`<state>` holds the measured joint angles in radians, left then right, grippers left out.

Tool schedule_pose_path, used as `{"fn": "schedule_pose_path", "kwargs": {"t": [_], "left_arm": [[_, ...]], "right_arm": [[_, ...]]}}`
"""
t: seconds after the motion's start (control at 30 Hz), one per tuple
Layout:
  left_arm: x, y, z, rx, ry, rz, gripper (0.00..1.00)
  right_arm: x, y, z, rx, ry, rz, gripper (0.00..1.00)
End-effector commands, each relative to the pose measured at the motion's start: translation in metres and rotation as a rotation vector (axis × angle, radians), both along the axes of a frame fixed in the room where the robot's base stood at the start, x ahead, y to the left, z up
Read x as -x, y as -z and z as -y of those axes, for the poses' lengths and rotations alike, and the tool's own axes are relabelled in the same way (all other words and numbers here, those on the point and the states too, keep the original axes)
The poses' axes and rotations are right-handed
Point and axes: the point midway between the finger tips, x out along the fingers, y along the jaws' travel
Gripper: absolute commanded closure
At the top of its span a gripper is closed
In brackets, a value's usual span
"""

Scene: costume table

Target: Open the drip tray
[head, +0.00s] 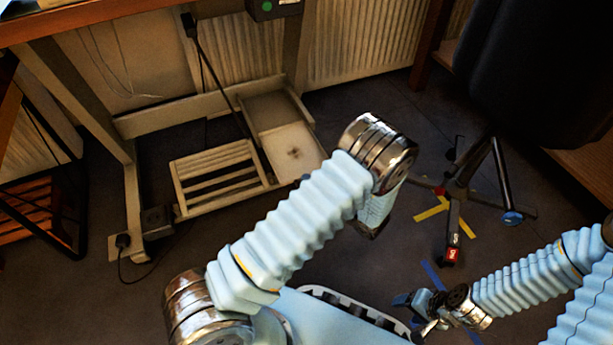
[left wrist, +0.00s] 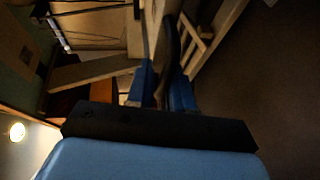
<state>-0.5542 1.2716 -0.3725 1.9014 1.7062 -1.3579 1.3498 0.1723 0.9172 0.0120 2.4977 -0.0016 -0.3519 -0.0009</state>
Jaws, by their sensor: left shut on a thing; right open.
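A pale tray-like panel (head: 285,140) with a small dark mark lies low under the table in the head view, beside a pale slatted frame (head: 222,175). I cannot tell for sure which part is the drip tray. My left gripper (left wrist: 163,88) shows in the left wrist view, its blue fingers shut on a dark curved strip (left wrist: 172,45). The strip's far end is unclear. In the head view my left arm hides that gripper. My right gripper (head: 414,314) is open and low near my base, apart from the tray and frame.
A wooden table (head: 75,18) stands above, with pale legs. A radiator (head: 355,40) lines the back wall. A dark office chair (head: 530,70) stands at right on a star base. A plug and cable (head: 122,241) are at left. Dark floor between is mostly free.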

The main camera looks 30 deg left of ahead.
Motion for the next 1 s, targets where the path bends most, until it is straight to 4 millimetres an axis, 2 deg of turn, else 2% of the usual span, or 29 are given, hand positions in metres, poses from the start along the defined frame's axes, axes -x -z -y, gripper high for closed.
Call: {"fn": "schedule_pose_path", "kwargs": {"t": [0.03,0.3,0.33,0.4,0.8,0.87,1.0], "left_arm": [[0.003,0.007,0.001,0.013,-0.001,-0.013,1.00],[0.003,0.007,0.001,0.012,-0.002,-0.013,1.00],[0.003,0.007,0.001,0.012,-0.002,-0.013,0.74],[0.003,0.006,0.001,0.011,-0.002,-0.011,0.64],[0.001,0.002,0.003,0.007,0.000,-0.004,0.64],[0.002,0.001,0.007,0.007,0.001,-0.003,0.64],[0.009,-0.005,0.030,0.008,0.004,-0.004,0.64]], "right_arm": [[0.000,0.001,0.000,0.000,0.000,0.000,0.37],[0.000,0.001,0.000,0.000,0.000,0.000,0.37],[0.000,0.001,0.000,0.000,0.000,0.000,0.37],[0.000,0.001,0.000,0.000,0.000,0.000,0.37],[0.000,0.000,0.000,0.000,0.000,0.000,0.37],[0.000,-0.001,0.000,0.000,0.000,0.000,0.37],[0.000,-0.005,0.000,0.000,0.000,-0.001,0.37]]}}
